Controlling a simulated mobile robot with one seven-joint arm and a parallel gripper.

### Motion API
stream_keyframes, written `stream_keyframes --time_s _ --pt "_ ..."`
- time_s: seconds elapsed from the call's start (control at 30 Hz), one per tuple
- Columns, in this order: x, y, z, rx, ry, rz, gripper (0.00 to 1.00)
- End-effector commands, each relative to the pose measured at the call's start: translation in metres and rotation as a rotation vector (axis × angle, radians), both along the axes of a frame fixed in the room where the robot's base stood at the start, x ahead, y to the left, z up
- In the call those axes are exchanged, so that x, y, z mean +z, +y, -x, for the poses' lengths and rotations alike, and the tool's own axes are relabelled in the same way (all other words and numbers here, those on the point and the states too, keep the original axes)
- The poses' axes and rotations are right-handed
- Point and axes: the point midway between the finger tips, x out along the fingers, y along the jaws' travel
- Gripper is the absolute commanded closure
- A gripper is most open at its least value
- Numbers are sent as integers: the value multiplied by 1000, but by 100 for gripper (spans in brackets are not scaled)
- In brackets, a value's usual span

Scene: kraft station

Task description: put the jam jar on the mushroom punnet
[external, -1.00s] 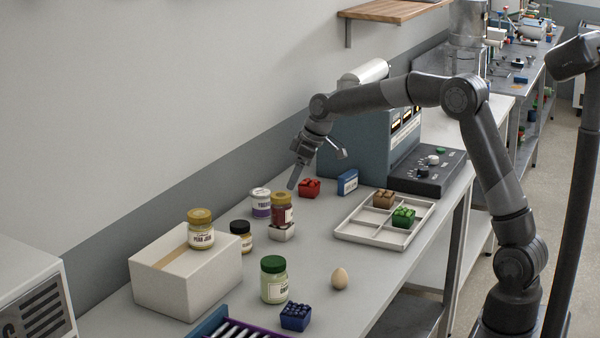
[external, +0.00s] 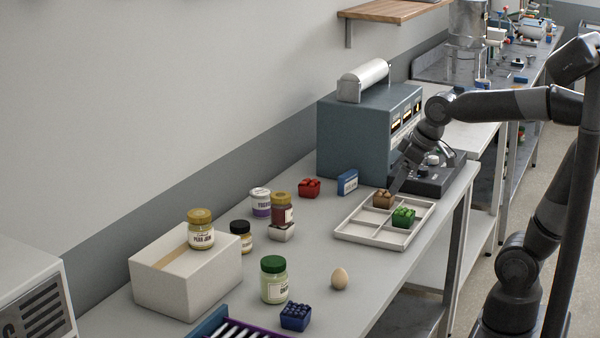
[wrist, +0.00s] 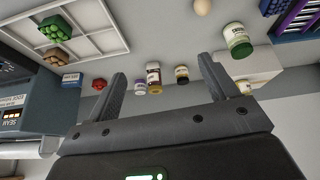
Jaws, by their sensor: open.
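A jar of dark red contents with a gold lid (external: 282,207), which looks like the jam jar, stands upright on a small pale punnet (external: 283,233), which may be the mushroom punnet; its contents are hidden. The jar also shows in the wrist view (wrist: 154,76). Another gold-lidded jar, its label ending in "JAM" (external: 201,232), stands on a large pale box (external: 205,285). A brown-topped punnet (external: 384,198) sits in the divided tray (external: 372,238). My gripper (external: 397,188) is open and empty over the tray's far side, away from the jars; its spread fingers show in the wrist view (wrist: 162,68).
A purple-labelled jar (external: 261,203) and a black-lidded jar (external: 241,237) stand close to the dark red jar. A red punnet (external: 309,188), green jar (external: 274,280), egg (external: 340,278) and blue punnet (external: 296,316) are around. A teal machine (external: 350,140) stands behind.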

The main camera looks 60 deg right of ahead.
Motion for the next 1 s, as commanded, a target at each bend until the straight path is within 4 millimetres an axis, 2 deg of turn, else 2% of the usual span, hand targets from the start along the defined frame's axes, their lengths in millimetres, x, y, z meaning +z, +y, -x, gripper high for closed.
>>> stream_keyframes --time_s 0.03,0.1,0.2,0.33,0.5,1.0 --pt "-4 2 20 -10 -10 -3 21" --pt "-12 3 42 -29 -18 -10 21" --pt "-23 4 66 -49 -27 -20 21" --pt "-34 4 86 -66 -33 -27 21" --pt "-38 4 93 -74 -35 -32 21" --pt "-38 4 92 -73 -35 -31 21"
